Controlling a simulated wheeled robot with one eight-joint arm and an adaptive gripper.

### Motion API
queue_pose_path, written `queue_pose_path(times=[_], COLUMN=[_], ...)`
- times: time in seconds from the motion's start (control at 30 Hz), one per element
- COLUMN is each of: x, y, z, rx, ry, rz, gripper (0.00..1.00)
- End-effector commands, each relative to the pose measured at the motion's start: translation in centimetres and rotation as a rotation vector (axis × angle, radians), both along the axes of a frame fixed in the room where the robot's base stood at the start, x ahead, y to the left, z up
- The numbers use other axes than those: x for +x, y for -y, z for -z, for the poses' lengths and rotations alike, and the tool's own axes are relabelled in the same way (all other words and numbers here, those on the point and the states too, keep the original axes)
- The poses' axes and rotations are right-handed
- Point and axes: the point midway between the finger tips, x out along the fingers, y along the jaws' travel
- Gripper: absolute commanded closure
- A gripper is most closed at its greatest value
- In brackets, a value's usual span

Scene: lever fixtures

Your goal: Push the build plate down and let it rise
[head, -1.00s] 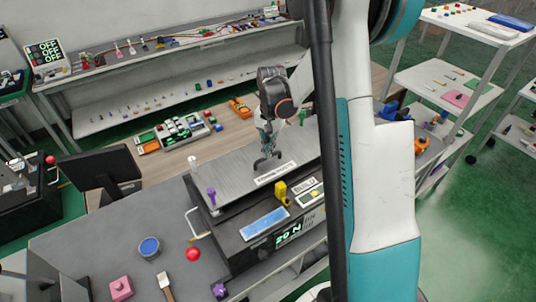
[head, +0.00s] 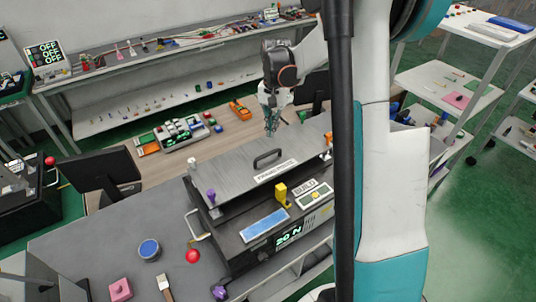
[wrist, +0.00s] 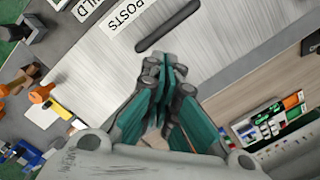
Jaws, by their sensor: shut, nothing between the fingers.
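The build plate (head: 225,172) is a grey brushed-metal slab with a black bar handle (head: 268,158) and a FRAME POSTS label. It sits above a dark machine body (head: 232,240) whose green display (head: 289,236) reads 20 N. My gripper (head: 271,131) is shut and empty, above and behind the handle in the head view, apart from it. In the wrist view my teal fingers (wrist: 168,68) are together over the brushed plate (wrist: 215,50), with the dark handle (wrist: 168,26) just beyond the tips.
A yellow block (head: 282,194), a BUILD label and a blue pad (head: 264,222) are on the machine's front. A monitor (head: 102,172) stands farther left.

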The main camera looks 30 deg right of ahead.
Motion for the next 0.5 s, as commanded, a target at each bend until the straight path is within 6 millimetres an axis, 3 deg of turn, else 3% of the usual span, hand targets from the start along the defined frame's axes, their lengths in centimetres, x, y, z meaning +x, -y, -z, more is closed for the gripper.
queue_pose_path(times=[0.2,0.5], x=[0.3,0.4], y=[0.3,0.5], z=[-4.0,-5.9], rx=[-0.001,-0.001], ry=[0.001,0.001], rz=[0.0,0.0], gripper=[1.0,1.0])
